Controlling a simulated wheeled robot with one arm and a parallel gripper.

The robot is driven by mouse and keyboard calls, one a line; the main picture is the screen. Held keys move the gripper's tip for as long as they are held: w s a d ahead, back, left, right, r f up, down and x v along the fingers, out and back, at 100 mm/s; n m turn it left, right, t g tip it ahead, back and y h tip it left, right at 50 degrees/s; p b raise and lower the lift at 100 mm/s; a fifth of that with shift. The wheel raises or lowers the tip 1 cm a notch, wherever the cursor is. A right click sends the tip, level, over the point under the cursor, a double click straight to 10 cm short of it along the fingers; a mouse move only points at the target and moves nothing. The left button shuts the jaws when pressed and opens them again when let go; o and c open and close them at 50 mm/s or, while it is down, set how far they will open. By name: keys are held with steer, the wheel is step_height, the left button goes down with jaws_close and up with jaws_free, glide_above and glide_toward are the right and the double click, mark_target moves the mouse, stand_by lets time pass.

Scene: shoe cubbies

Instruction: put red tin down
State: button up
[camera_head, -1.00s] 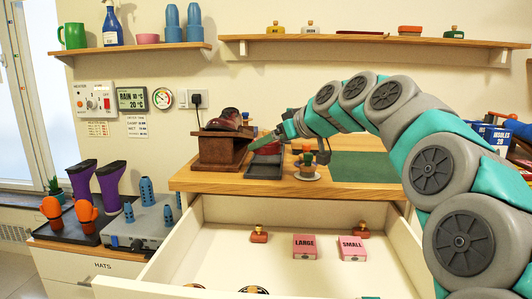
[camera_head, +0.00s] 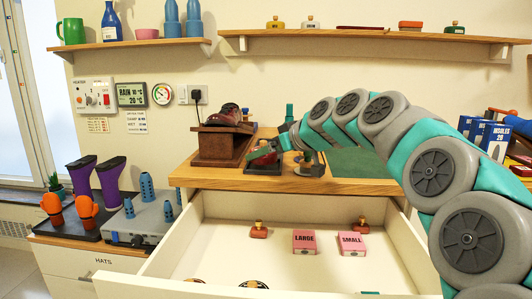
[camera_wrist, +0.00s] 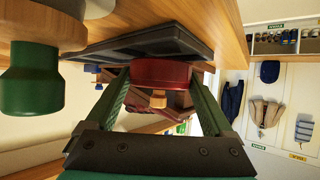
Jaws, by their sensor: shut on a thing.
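The red tin (camera_wrist: 160,73) is a low round tin with a small tan knob. It sits between the two fingers of my gripper (camera_wrist: 158,92) in the wrist view, close against the dark tray (camera_wrist: 130,46). In the head view the red tin (camera_head: 263,155) shows partly behind my gripper (camera_head: 262,150), over the dark tray (camera_head: 262,170) on the wooden counter. My gripper is shut on the tin. I cannot tell whether the tin touches the tray.
A brown wooden stand (camera_head: 218,148) is just left of the tray. A green-and-tan object (camera_wrist: 32,75) stands close beside my gripper. A green mat (camera_head: 362,162) lies to the right. An open drawer (camera_head: 285,265) below holds pink boxes and small brown items.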

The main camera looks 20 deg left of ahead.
steer(key=shift+f+b, duration=0.4)
steer(key=shift+f, duration=0.05)
steer(key=o, duration=1.2)
steer(key=shift+r, duration=0.2)
steer(key=shift+r+p, duration=0.6)
steer(key=shift+p, duration=0.3)
steer(key=b+v, duration=0.1)
steer(key=v, duration=1)
steer(key=shift+s+d, duration=0.15)
steer(key=shift+d, duration=0.25)
